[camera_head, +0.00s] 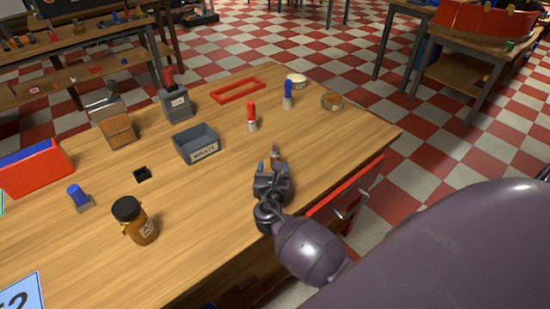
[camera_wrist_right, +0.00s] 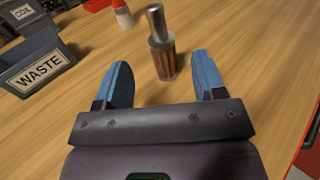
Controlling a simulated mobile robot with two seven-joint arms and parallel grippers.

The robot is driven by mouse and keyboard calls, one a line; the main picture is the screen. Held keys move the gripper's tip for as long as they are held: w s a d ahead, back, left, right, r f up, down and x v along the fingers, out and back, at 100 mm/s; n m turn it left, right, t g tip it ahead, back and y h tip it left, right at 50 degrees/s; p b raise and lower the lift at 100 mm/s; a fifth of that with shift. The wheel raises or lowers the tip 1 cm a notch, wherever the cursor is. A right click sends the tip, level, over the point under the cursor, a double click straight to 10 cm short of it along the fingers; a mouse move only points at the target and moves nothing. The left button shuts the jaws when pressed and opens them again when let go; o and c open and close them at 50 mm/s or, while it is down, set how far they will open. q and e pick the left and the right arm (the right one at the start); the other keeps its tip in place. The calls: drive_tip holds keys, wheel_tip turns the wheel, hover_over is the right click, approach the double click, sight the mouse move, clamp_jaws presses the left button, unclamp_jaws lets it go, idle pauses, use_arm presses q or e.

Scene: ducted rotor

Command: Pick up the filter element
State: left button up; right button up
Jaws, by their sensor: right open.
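What looks like the filter element is a small upright cylinder (camera_head: 275,156) with a grey metal top and a ribbed copper-brown lower body. It stands on the wooden table and shows closely in the right wrist view (camera_wrist_right: 161,50). My right gripper (camera_head: 273,168) is open, with its blue fingers apart. In the right wrist view the gripper (camera_wrist_right: 161,78) faces the cylinder, which stands just beyond the fingertips, between their lines. Nothing is held, and I see no contact. My left gripper is not in view.
A grey bin marked WASTE (camera_head: 197,146) stands left of the cylinder. A red-topped piece (camera_head: 252,114) and a blue-topped piece (camera_head: 288,96) stand behind it. An amber jar (camera_head: 135,220) is at front left. A red drawer (camera_head: 345,190) is at the table's right edge.

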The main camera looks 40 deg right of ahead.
sight(275, 158)
drive_tip(key=shift+f+x, duration=0.2)
drive_tip(key=shift+x, duration=3)
drive_tip(key=shift+c, duration=0.2)
drive_tip(key=shift+s, duration=0.1)
drive_tip(key=c, duration=1)
